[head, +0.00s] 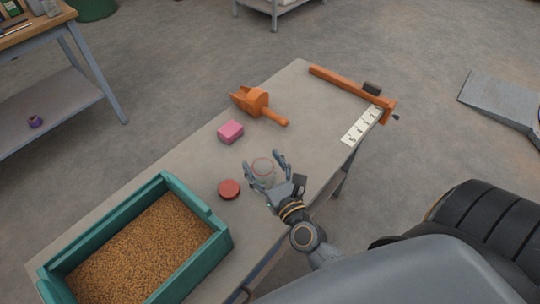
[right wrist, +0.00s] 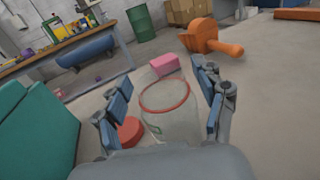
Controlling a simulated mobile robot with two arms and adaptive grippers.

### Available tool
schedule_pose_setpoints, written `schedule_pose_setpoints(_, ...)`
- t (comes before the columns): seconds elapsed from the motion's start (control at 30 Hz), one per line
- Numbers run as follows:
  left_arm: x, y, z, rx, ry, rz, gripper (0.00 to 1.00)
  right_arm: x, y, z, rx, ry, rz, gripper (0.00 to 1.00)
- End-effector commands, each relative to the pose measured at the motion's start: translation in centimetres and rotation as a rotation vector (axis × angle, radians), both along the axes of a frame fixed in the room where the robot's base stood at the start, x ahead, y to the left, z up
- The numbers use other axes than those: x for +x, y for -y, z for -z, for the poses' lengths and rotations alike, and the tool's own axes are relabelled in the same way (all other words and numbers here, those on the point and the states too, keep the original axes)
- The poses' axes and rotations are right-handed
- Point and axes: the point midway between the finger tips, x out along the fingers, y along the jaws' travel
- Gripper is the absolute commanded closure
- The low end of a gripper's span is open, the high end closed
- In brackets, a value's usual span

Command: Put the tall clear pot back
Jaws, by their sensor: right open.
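The tall clear pot (head: 263,174) stands upright on the table, with a red-orange ring around its rim. It also shows in the right wrist view (right wrist: 168,112), where it is see-through and its mouth faces up. My right gripper (head: 263,161) is open, with its fingers on either side of the pot; I cannot tell whether they touch it. A red round lid (head: 229,189) lies flat on the table just left of the pot, and it shows behind the left finger in the right wrist view (right wrist: 131,131). My left gripper is not in view.
A green bin (head: 218,240) of grain stands at the table's near left. A pink block (head: 231,131) and an orange scoop (head: 257,103) lie beyond the pot. An orange bar (head: 345,86) and a white numbered strip (head: 361,125) lie at the far right end.

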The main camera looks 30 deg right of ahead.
Motion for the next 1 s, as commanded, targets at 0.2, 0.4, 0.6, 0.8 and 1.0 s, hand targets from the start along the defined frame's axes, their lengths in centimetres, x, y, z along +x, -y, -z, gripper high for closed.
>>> schedule_pose_setpoints(0.2, 0.0, -0.1, 1.1, 0.002, 0.0, 0.001, 0.23, -3.3, -0.2, 0.3, -0.001, -0.004, -0.002, 0.3)
schedule_pose_setpoints(0.4, 0.0, -0.2, 2.5, 0.002, 0.0, 0.001, 0.23, -7.7, -0.5, 0.4, -0.003, -0.003, -0.002, 0.3)
schedule_pose_setpoints(0.6, 0.0, -0.2, 3.4, 0.002, 0.0, 0.001, 0.23, -10.8, -0.7, 0.2, -0.001, -0.003, -0.002, 0.3)
schedule_pose_setpoints(0.8, 0.0, -0.2, 3.7, 0.002, 0.0, 0.001, 0.23, -11.9, -0.7, -0.1, 0.001, 0.0, 0.0, 0.3)
schedule_pose_setpoints(1.0, 0.0, -0.2, 3.6, 0.002, 0.0, 0.001, 0.23, -12.0, -0.7, -0.2, 0.001, 0.001, 0.001, 0.3)
